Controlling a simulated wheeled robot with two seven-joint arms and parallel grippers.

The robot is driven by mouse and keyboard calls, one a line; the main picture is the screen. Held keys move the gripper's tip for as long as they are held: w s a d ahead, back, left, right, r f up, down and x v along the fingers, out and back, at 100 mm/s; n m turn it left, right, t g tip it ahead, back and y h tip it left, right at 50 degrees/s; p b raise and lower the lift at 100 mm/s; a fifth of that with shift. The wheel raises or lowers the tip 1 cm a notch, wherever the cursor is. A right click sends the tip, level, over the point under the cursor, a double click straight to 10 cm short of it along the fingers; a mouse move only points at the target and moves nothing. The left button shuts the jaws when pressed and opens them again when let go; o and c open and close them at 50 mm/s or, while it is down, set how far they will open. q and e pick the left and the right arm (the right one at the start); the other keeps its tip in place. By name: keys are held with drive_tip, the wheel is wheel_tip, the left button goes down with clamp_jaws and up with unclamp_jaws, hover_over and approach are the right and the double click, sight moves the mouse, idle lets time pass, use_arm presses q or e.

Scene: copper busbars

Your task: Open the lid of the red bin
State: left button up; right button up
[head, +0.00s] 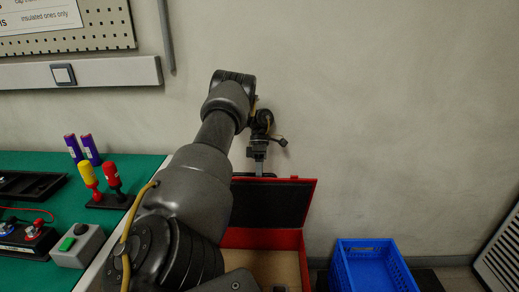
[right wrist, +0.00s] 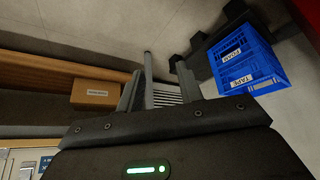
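The red bin (head: 262,239) stands against the wall, right of the green bench. Its lid (head: 275,202) is raised and leans back, with its dark inside facing me and a red rim. The bin's open inside shows a tan bottom. My left arm reaches over the bin from the lower left. My left gripper (head: 258,163) is at the lid's top edge; I cannot tell whether its fingers touch or grip it. In the right wrist view my right gripper (right wrist: 159,88) is open, its two fingers apart with nothing between them.
A blue crate (head: 371,266) stands on the floor right of the bin. Blue labelled crates (right wrist: 243,60) and a cardboard box (right wrist: 99,94) show in the right wrist view. The green bench (head: 140,168) holds screwdrivers and a button box (head: 78,245).

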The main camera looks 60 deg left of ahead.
use_arm(q)
drive_tip(key=shift+r, duration=0.1)
